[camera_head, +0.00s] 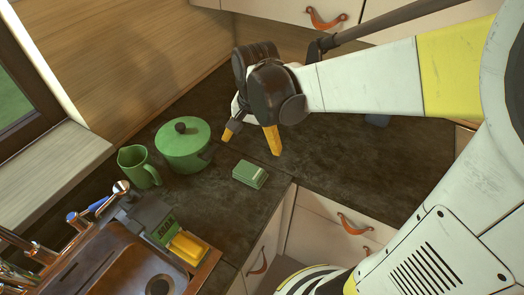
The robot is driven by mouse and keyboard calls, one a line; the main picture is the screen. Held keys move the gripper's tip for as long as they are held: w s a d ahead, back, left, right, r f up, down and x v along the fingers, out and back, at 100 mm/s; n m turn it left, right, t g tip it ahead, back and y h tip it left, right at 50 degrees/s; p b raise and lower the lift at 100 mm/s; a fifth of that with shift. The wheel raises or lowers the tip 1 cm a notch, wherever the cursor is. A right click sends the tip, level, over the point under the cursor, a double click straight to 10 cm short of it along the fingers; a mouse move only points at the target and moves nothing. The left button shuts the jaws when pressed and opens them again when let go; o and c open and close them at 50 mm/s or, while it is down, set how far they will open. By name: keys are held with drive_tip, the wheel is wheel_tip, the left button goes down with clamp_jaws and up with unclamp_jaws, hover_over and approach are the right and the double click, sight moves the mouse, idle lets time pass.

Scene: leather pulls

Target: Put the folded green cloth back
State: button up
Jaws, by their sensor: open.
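The folded green cloth (249,174) lies on the dark countertop (205,211), near the inner corner of its front edge. It is a small flat green stack with pale lines. My gripper (251,139) is above the counter, beyond the cloth in the picture. Its two yellow-tipped fingers are spread apart and point down. Nothing shows between them, and they look apart from the cloth.
A green lidded pot (183,146) and a green jug (138,166) stand left of the cloth. A sink (118,262) with a tap is at lower left, with a yellow sponge (188,247) on its edge. White drawers with leather pulls (355,224) sit below the counter.

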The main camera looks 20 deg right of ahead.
drive_tip(key=s+r+n+t, duration=0.5)
drive_tip(key=s+n, duration=0.3)
drive_tip(key=s, duration=0.2)
drive_tip(key=shift+s+r+t, duration=0.15)
drive_tip(key=shift+r+t, duration=0.15)
drive_tip(key=shift+r, duration=0.4)
wheel_tip(320, 180, down, 4)
drive_tip(key=b, duration=0.3)
drive_tip(key=shift+r, duration=0.25)
